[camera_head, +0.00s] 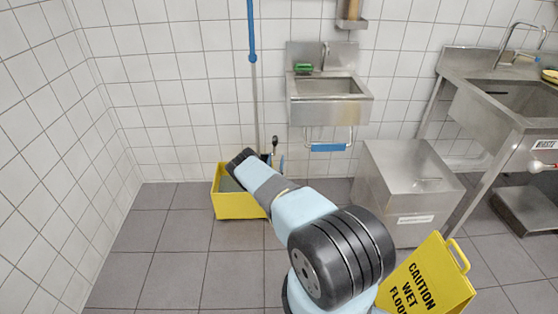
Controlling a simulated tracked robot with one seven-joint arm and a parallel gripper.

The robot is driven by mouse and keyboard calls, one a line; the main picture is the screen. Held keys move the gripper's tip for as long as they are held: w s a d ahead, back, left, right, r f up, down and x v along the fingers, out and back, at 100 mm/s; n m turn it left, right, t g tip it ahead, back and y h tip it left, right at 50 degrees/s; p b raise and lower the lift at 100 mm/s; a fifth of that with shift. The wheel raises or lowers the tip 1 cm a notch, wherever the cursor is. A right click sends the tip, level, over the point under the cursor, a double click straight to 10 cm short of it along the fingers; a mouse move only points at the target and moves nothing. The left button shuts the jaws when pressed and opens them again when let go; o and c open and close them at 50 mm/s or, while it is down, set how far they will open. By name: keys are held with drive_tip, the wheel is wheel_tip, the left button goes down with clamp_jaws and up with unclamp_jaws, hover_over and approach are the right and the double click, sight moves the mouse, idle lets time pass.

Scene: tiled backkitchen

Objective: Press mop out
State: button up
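A yellow mop bucket (232,206) stands on the floor near the back wall, left of centre. A mop handle (256,105), grey with a blue upper part, rises upright from the bucket, and its lower end and the mop head are hidden. A small dark knob (275,141) stands up at the bucket's right side, perhaps a press lever, with bits of blue below it. My arm reaches forward over the bucket, its dark end (241,158) in front of the mop. Gripper fingers cannot be made out, nor whether they touch anything.
A steel hand basin (328,109) hangs on the back wall. A steel box (404,190) stands to its right below. A steel sink counter (495,100) fills the right side. A yellow wet-floor sign (432,284) stands front right. Tiled floor (160,270) is clear at front left.

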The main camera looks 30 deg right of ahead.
drive_tip(key=v, duration=1.2)
idle(0.3)
drive_tip(key=shift+w+a, duration=0.1)
